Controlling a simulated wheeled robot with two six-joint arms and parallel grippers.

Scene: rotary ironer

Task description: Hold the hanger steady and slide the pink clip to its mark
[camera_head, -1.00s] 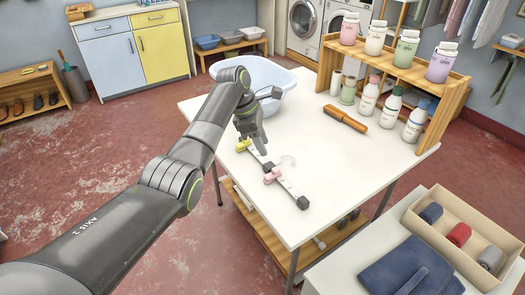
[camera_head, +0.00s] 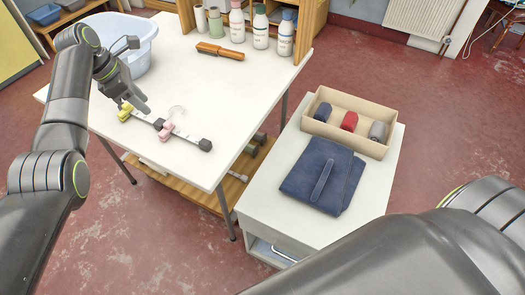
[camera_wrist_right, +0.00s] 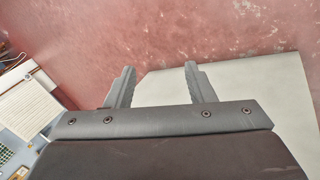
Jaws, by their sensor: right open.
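The hanger (camera_head: 187,136) is a pale bar with dark ends and a clear hook, lying near the front edge of the white table. The pink clip (camera_head: 166,131) sits near the middle of the bar. A yellow clip (camera_head: 126,112) sits toward its left end. My left gripper (camera_head: 138,108) is over the left part of the hanger, close to the yellow clip; I cannot tell whether it touches or how far its fingers are apart. My right gripper (camera_wrist_right: 157,85) is open and empty in the right wrist view, away from the hanger. The mark cannot be made out.
At right, a low white cabinet (camera_head: 265,185) holds folded blue cloth (camera_head: 322,176) and an open box (camera_head: 376,147) of rolled cloths.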

